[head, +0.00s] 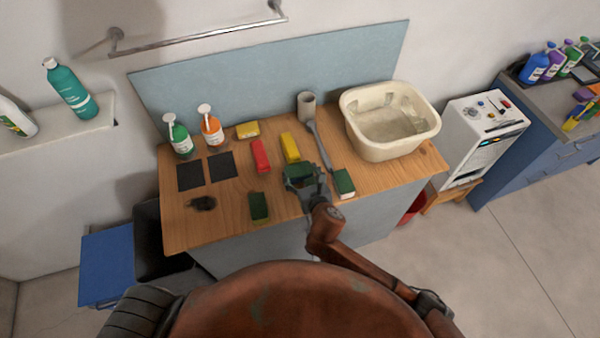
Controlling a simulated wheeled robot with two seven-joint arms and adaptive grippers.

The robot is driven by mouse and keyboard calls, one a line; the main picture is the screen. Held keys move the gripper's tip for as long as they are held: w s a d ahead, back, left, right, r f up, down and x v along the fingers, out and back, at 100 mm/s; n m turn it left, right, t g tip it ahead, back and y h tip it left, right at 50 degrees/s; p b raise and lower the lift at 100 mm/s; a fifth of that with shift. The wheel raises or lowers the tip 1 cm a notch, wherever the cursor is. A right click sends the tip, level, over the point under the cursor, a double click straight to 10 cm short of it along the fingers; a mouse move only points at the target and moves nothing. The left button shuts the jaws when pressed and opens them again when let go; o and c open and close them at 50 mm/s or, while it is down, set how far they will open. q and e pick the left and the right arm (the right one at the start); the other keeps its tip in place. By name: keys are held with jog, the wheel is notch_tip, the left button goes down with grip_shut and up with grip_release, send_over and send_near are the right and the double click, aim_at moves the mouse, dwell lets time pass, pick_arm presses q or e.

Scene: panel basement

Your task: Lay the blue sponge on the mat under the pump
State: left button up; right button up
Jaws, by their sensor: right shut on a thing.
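My right gripper (301,183) is shut on a dark green block (298,170) near the front middle of the wooden table; the fingers partly hide it. No clearly blue sponge shows. Two dark mats, left (190,175) and right (221,166), lie side by side at the table's left. A green pump bottle (180,138) stands behind the left mat, and an orange pump bottle (211,130) behind the right one. Both mats look bare. My left gripper is not in view.
On the table (225,230) are red (261,156), yellow (290,147) and green (258,207) blocks, another yellow block (248,129), a green-and-white block (344,184), a dark lump (203,203), a grey cup (306,106) and a cream basin (391,150).

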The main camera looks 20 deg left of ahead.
aim_at(300, 175)
jog(key=shift+r, duration=0.35)
jog(key=r, duration=0.3)
jog(key=shift+s+r+p, duration=0.1)
jog(key=shift+s+p, duration=0.15)
jog(key=shift+p, duration=0.15)
jog(key=s+r+p, duration=0.2)
jog(key=s+r, duration=0.7)
jog(key=s, duration=0.4)
jog(key=d+f+m+t+h+b, duration=0.1)
jog(key=d+f+m+h, duration=0.1)
jog(key=d, duration=1.6)
jog(key=s+d+f+m+t+h+b, duration=0.1)
jog(key=d+m+h, duration=0.3)
jog(key=d, duration=1.5)
jog(key=shift+s+f+m+h, duration=0.15)
jog(key=shift+f+m+h, duration=0.25)
jog(key=shift+f+h, duration=0.25)
jog(key=shift+d, duration=0.1)
